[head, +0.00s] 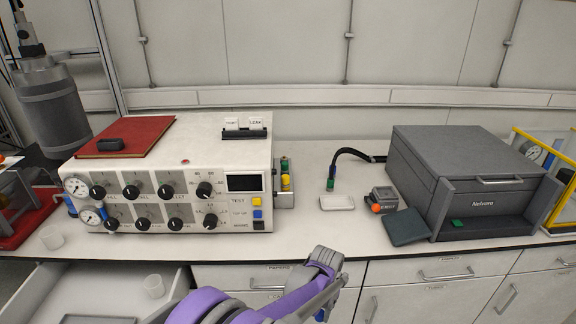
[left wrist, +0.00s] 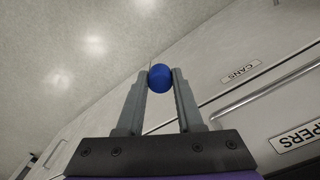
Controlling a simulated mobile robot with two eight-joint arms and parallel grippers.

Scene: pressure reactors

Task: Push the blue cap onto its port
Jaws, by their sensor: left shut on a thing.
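My left gripper (left wrist: 160,88) is shut on the blue cap (left wrist: 160,76), a round ball-like piece held between the fingertips. In the head view my left arm comes up at the bottom middle, in front of the drawers, and a bit of blue (head: 320,315) shows by the gripper, below the counter edge. The white test unit (head: 180,190) stands on the counter, with a green cap (head: 284,165) and a yellow cap (head: 286,183) on its right side. I cannot make out the blue cap's port. My right gripper is not in view.
On the counter are a white dish (head: 337,202), a small grey device (head: 384,199), a dark pad (head: 404,227) and a large grey box (head: 470,180). A black hose (head: 345,155) stands behind the dish.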

